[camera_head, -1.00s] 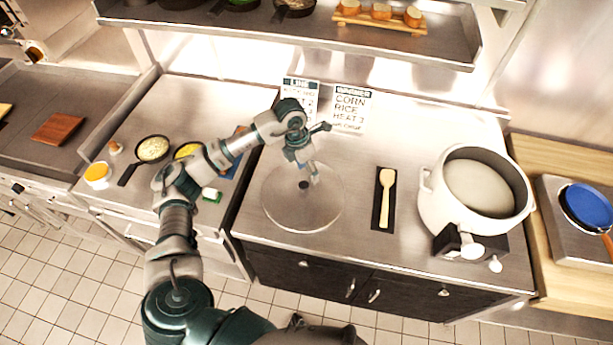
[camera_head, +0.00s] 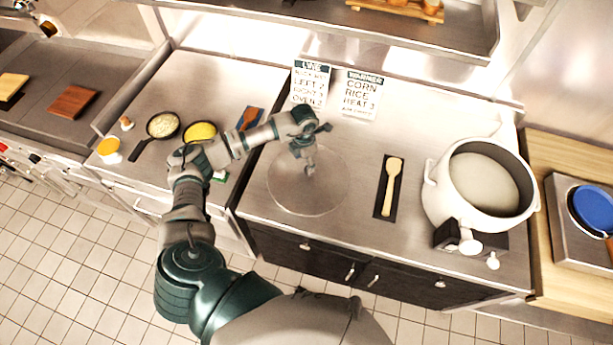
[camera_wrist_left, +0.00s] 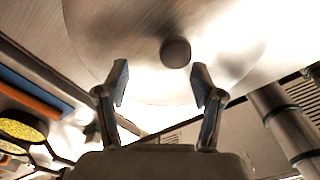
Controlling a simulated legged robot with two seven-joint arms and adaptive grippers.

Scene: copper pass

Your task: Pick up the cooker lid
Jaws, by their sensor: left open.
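The cooker lid (camera_head: 300,203) is a round, clear disc lying flat on the steel counter. Its dark knob (camera_wrist_left: 176,52) shows in the left wrist view, just beyond the fingertips and slightly right of centre. My left gripper (camera_head: 309,168) hangs over the lid with its fingers pointing down. In the left wrist view the two fingers (camera_wrist_left: 160,76) are apart with nothing between them. In the head view the gripper hides most of the knob. The white cooker pot (camera_head: 482,183) stands open at the right of the counter. My right gripper is not in view.
A wooden paddle (camera_head: 391,185) lies on a dark mat between lid and pot. Two recipe cards (camera_head: 361,95) stand behind the lid. Small pans (camera_head: 163,125) and a yellow cup (camera_head: 109,150) are on the left counter. A shelf (camera_head: 420,30) overhangs the back.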

